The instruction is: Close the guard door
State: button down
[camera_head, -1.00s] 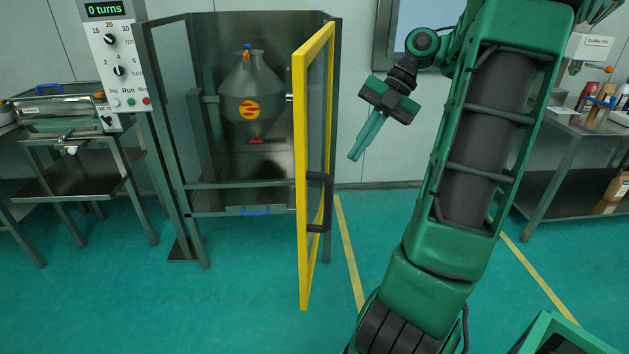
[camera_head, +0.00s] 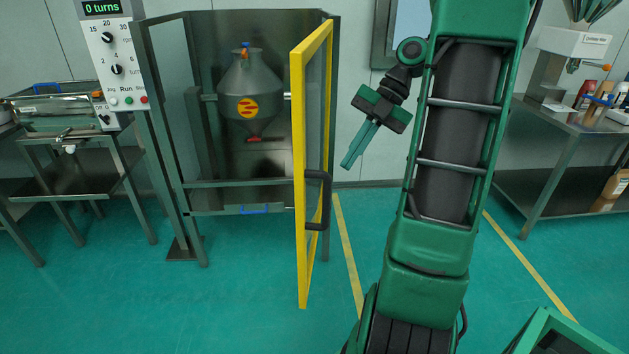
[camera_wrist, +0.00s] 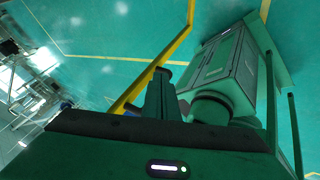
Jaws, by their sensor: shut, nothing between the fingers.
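The guard door (camera_head: 299,180) is a yellow-framed clear panel. It stands swung open toward me, seen nearly edge-on, at the right side of the steel enclosure. Its dark handle (camera_head: 325,200) is on the right face of the frame's near edge. My gripper (camera_head: 346,165) hangs to the right of the door, fingers pointing down and left, shut and empty. In the head view it appears apart from the door and the handle. In the wrist view the shut fingers (camera_wrist: 158,82) show, with a yellow bar (camera_wrist: 150,75) behind them; I cannot tell if that is the door.
A grey conical vessel (camera_head: 252,95) hangs inside the enclosure. A control panel (camera_head: 110,60) reading "0 turns" stands at its left. Steel tables stand at far left (camera_head: 75,180) and right (camera_head: 560,130). The floor in front of the enclosure is clear.

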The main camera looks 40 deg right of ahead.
jog(key=w+a+f, duration=0.3)
jog(key=a+f, duration=0.2)
jog(key=a, duration=0.2)
jog(key=shift+w+f, duration=0.25)
dwell(0.5)
